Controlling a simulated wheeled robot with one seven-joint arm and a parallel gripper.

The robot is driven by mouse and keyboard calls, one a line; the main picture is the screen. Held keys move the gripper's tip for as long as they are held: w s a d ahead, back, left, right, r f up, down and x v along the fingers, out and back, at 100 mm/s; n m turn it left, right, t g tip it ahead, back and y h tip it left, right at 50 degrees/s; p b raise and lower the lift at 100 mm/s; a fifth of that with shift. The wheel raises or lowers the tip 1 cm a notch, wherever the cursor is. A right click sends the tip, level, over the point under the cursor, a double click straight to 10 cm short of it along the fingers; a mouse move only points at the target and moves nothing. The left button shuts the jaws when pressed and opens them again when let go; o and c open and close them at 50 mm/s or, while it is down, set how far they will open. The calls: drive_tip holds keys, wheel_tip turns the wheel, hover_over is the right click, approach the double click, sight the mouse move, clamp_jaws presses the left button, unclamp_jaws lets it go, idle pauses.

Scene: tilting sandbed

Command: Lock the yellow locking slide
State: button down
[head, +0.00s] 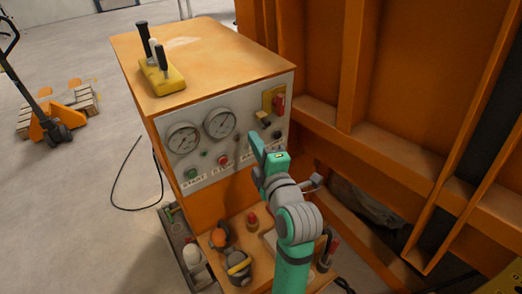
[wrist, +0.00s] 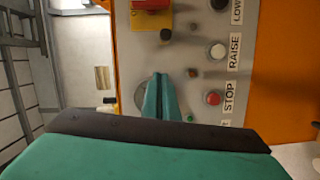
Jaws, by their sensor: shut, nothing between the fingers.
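A yellow block (head: 160,82) with upright dark-handled levers stands on top of the orange cabinet. A yellow plate (head: 267,98) with a red handle (head: 278,105) is at the upper right of the cabinet's front panel; the plate (wrist: 143,20) also shows at the top of the wrist view. I cannot tell which yellow part is the locking slide. My green gripper (head: 257,147) is shut and empty in front of the panel, below the plate. Its fingers (wrist: 160,82) show pressed together in the wrist view. I cannot tell whether they touch the panel.
The panel (head: 208,100) carries two gauges (head: 183,138) and labelled buttons, including a red STOP button (wrist: 213,97). A shelf (head: 210,243) with bottles and tools is below. A ribbed orange wall (head: 405,75) closes the right side. Floor (head: 60,215) is open at left.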

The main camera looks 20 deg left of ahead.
drive_tip(key=shift+w+d+f, duration=0.1)
drive_tip(key=shift+w+f, duration=0.1)
drive_tip(key=shift+w, duration=1.25)
drive_tip(key=shift+w+d+f, duration=0.1)
drive_tip(key=shift+w+f, duration=0.1)
drive_tip(key=shift+w, duration=1.25)
drive_tip(key=shift+w+d, duration=1.15)
drive_tip(key=shift+w, duration=0.3)
drive_tip(key=s+d+r, duration=0.1)
drive_tip(key=s+d, duration=0.2)
drive_tip(key=s, duration=0.8)
drive_tip(key=shift+d, duration=0.2)
